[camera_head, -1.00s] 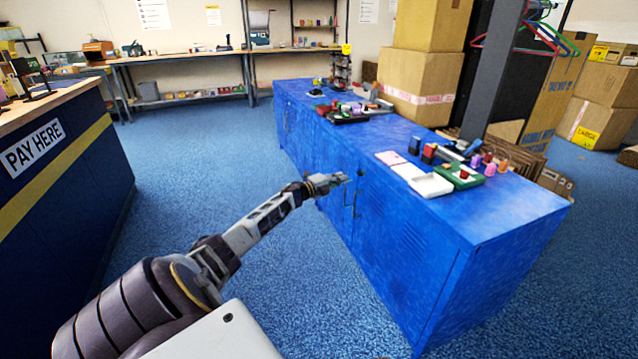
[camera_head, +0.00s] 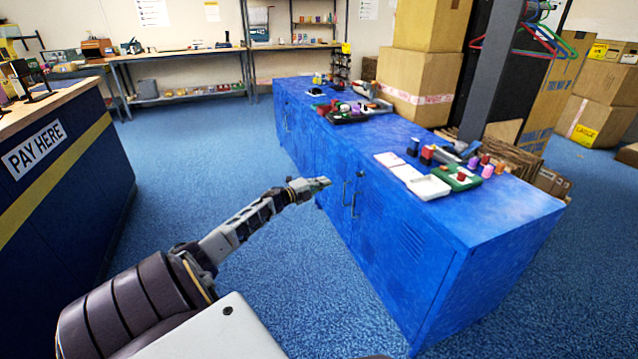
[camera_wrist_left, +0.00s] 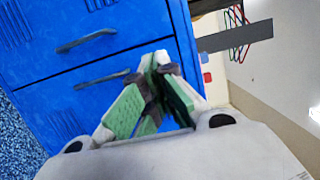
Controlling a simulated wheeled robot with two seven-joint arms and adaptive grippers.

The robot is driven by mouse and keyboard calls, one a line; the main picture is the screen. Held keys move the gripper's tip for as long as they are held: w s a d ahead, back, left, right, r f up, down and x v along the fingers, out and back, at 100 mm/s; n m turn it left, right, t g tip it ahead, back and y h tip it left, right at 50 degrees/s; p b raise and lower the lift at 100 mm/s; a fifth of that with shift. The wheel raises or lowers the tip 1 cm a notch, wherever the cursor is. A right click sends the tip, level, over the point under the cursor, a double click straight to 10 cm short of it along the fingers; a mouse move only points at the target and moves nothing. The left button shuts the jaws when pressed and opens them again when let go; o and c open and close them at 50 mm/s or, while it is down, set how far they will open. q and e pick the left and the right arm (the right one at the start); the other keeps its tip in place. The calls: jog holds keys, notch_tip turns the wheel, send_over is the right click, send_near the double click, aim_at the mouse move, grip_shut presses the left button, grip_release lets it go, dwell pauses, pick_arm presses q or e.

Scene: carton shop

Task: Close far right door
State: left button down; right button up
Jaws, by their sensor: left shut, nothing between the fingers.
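The long blue cabinet (camera_head: 480,215) has vented doors along its front. Two dark upright handles (camera_head: 354,205) sit side by side near its middle, and the near right door (camera_head: 395,235) looks flush with the front. My left gripper (camera_head: 322,184) is shut and empty, just left of these handles and apart from them in the head view. In the left wrist view, the green-padded fingers (camera_wrist_left: 155,88) point at the blue doors, with one handle (camera_wrist_left: 86,41) clear and another (camera_wrist_left: 103,79) close to the fingertips. Whether they touch is unclear. My right gripper is not visible.
Stamps and trays (camera_head: 428,186) lie on the cabinet top. A dark post (camera_head: 490,75) and cardboard boxes (camera_head: 420,85) stand behind it. A pay counter (camera_head: 60,160) is at left. Blue carpet between counter and cabinet is clear.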

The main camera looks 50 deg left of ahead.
pick_arm(q)
jog(key=shift+s+a, duration=0.3)
jog(key=shift+s, duration=0.4)
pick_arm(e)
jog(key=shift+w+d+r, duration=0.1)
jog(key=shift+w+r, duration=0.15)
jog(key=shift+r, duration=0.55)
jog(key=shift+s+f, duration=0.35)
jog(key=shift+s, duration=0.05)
